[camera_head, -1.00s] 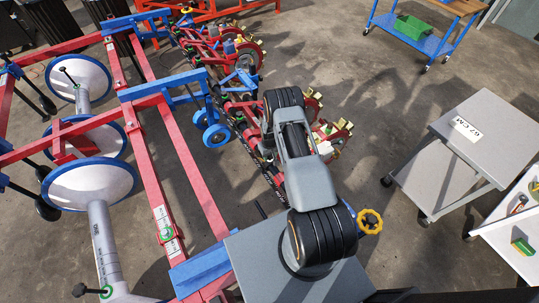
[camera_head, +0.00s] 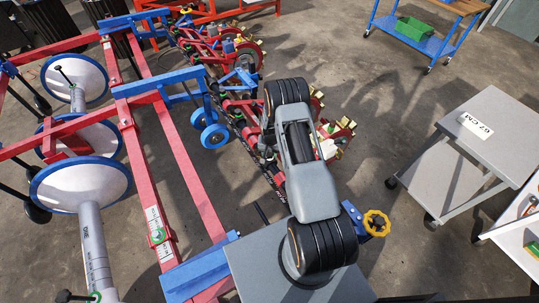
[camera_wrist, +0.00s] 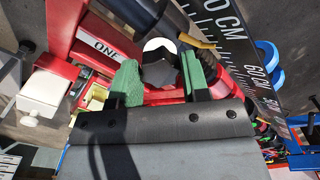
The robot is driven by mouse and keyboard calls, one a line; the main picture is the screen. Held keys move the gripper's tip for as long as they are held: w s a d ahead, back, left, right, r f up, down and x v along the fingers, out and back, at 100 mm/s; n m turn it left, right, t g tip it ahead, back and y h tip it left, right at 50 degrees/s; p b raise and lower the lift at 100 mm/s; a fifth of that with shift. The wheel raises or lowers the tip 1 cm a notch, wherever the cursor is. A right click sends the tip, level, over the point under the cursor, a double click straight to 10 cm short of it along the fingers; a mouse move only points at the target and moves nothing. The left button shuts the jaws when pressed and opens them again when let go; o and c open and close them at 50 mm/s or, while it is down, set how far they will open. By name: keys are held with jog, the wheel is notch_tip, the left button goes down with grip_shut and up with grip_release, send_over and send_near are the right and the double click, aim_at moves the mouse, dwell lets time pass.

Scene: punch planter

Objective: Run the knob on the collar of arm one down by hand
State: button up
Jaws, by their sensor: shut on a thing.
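In the wrist view my gripper (camera_wrist: 160,78) has its two green fingers on either side of a dark star-shaped knob (camera_wrist: 158,76) and is shut on it. A round white face shows just above the knob. The red arm one (camera_wrist: 92,38), with a white "ONE" label (camera_wrist: 105,42), lies to the left of the knob. The collar under the knob is mostly hidden by the fingers and gripper body. In the head view my own arm hides the gripper and the knob.
A ruler with centimetre marks (camera_wrist: 233,40) lies at the upper right of the wrist view. In the head view the red and blue planter frame (camera_head: 170,150) fills the left.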

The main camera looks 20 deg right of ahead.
dwell(0.4)
jog(key=o, duration=0.9)
notch_tip(320, 180, up, 14)
dwell(0.3)
notch_tip(320, 180, up, 14)
jog(key=shift+f, duration=0.15)
dwell(0.6)
